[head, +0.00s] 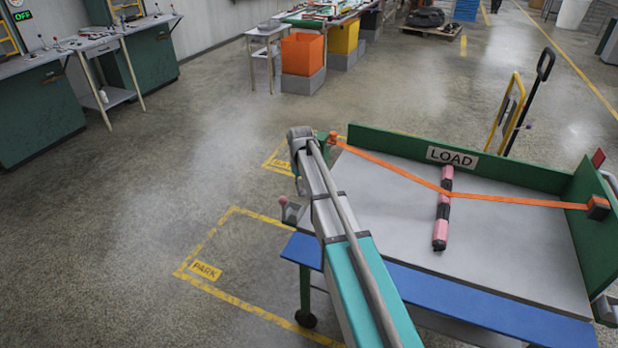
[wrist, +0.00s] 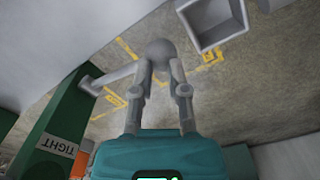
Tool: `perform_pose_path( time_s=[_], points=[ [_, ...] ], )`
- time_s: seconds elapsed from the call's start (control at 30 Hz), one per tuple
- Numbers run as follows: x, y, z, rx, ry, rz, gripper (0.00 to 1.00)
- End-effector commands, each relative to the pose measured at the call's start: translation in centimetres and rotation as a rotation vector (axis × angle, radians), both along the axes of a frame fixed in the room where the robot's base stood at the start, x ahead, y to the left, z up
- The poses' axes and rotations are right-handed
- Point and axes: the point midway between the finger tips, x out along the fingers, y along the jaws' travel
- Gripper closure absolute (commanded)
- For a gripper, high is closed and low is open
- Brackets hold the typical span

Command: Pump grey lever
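The grey lever (wrist: 115,77) shows in the wrist view as a bar running from a green post (wrist: 62,135) to a round grey knob (wrist: 161,51). The post carries a label reading TIGHT. My gripper (wrist: 161,62) has its two fingers leaning inward, with the tips at either side of the knob; they appear shut on it. An orange strap (head: 395,173) crosses a pink and black roll (head: 443,210) on the table.
A small lever with a reddish knob (head: 283,201) stands left of my arm. A blue rail (head: 475,308) edges the table's front. The floor to the left is clear, with yellow PARK markings (head: 205,270).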

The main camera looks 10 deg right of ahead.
Motion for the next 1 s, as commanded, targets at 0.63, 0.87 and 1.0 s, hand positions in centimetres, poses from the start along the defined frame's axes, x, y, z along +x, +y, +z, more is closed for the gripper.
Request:
perform_pose_path(
  time_s=[0.63,0.87,1.0],
  points=[
    [0.1,0.0,2.6,0.001,0.001,0.001,0.80],
    [0.2,-0.1,2.7,0.001,0.000,0.001,0.80],
    [0.4,-0.2,3.3,0.001,0.000,0.001,0.80]
  ],
)
